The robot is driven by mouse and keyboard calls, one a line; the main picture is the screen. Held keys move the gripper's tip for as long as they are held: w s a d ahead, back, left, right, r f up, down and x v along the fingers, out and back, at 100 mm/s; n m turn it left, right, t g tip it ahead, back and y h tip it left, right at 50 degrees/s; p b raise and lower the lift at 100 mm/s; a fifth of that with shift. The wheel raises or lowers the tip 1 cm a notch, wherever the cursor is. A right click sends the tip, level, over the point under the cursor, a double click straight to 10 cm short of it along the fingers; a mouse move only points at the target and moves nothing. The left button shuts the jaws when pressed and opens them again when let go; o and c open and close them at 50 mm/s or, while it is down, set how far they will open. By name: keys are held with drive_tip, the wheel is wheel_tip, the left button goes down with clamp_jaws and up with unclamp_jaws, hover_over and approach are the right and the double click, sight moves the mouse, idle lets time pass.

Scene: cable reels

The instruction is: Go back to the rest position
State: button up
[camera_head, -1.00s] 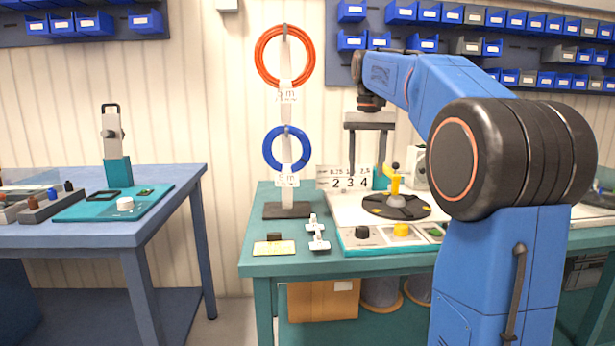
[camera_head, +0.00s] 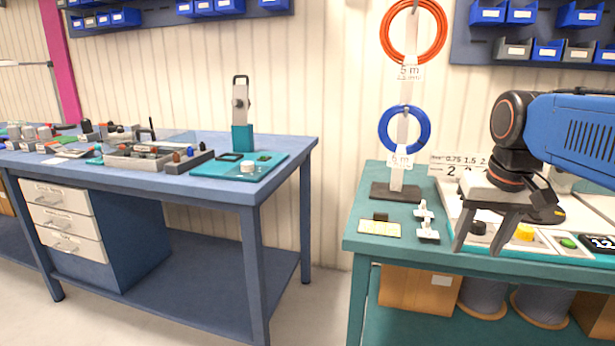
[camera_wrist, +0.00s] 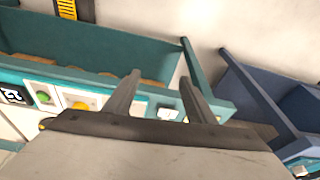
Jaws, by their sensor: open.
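My gripper (camera_head: 480,238) hangs from my blue arm at the right of the head view, fingers pointing down, in front of the control panel on the green bench (camera_head: 368,233). Its two fingers are spread apart with nothing between them. In the wrist view my gripper (camera_wrist: 158,92) also shows two separated, empty fingers, with the bench edge and floor beyond.
A blue bench (camera_head: 240,196) stands left, with an open floor gap between.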

drive_tip(key=s+a+f+n+t, duration=0.2)
drive_tip(key=s+a+f, duration=0.2)
drive_tip(key=s+f, duration=0.9)
wheel_tip(320, 180, down, 3)
drive_tip(key=shift+a+r, duration=0.15)
